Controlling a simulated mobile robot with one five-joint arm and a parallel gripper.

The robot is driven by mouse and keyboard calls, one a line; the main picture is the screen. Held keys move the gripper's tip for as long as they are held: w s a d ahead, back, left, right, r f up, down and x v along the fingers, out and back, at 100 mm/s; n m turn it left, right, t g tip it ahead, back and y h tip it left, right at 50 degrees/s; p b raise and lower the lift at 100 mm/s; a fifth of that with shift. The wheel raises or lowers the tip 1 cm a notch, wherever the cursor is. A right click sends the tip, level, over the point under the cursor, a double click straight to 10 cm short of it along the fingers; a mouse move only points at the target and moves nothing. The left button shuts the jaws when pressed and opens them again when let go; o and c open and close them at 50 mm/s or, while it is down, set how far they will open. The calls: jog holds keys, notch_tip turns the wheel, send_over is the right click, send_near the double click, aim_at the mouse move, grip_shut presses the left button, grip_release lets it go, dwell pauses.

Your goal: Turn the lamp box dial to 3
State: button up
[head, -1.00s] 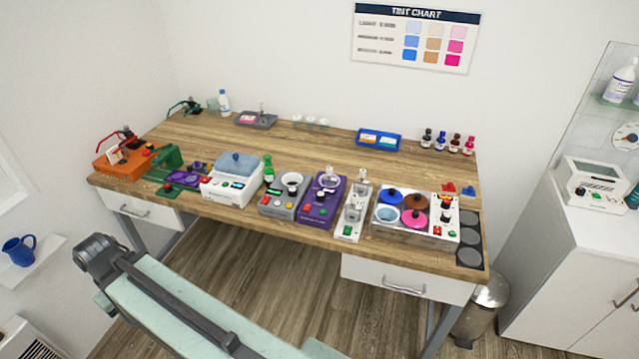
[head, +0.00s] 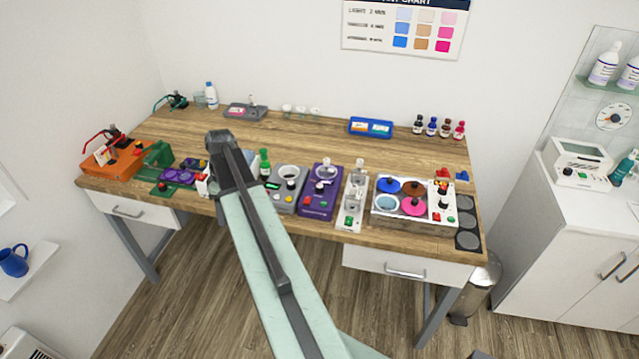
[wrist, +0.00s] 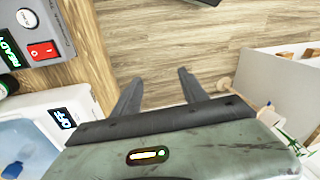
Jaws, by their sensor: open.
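I cannot tell for certain which device is the lamp box; no label is readable as such. A white unit (head: 583,163) with a window, a dark knob and a green button stands on the right cabinet. On the bench, a grey unit (head: 288,201) and a purple unit (head: 319,205) carry knobs and buttons. My gripper (wrist: 157,75) is open and empty in the wrist view, its fingers over the floor beyond the bench edge. In the head view my arm hides the fingers and most of the white blue-lidded box, which shows in the wrist view (wrist: 70,98).
A grey panel (wrist: 48,28) with a red switch and a "READY" display is at the wrist view's upper left. On the wooden bench (head: 300,138) stand an orange device (head: 118,160), a white slim unit (head: 351,208) and a pan unit (head: 428,222). The bench middle is clear.

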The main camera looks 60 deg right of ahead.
aim_at(321, 186)
jog(key=s+d+n, duration=0.1)
jog(key=s+d, duration=0.1)
jog(key=d, duration=0.4)
jog(key=s+d+r, duration=0.1)
jog(key=s+d, duration=0.1)
jog(key=d, duration=0.4)
jog(key=s+d+r+n+y+p, duration=0.1)
jog(key=s+d, duration=0.1)
jog(key=d, duration=0.4)
jog(key=shift+s+d+r+n+t, duration=0.15)
jog(key=shift+s+d+n+t, duration=0.15)
jog(key=shift+s+d+t, duration=0.1)
jog(key=s+d+r+n+t+p, duration=0.1)
jog(key=s+d+r+n+t, duration=0.15)
jog(key=s+d, duration=1.05)
jog(key=shift+n+g+y, duration=0.25)
jog(key=shift+g+y, duration=0.15)
jog(key=shift+g, duration=0.05)
jog(key=b+x, duration=0.2)
jog(key=x, duration=0.1)
jog(key=b+x, duration=0.3)
jog(key=d+b+x, duration=0.1)
jog(key=b+x, duration=0.1)
jog(key=shift+w+a+f, duration=0.15)
jog(key=shift+w+f, duration=0.35)
jog(key=shift+r, duration=0.15)
jog(key=shift+c, duration=0.3)
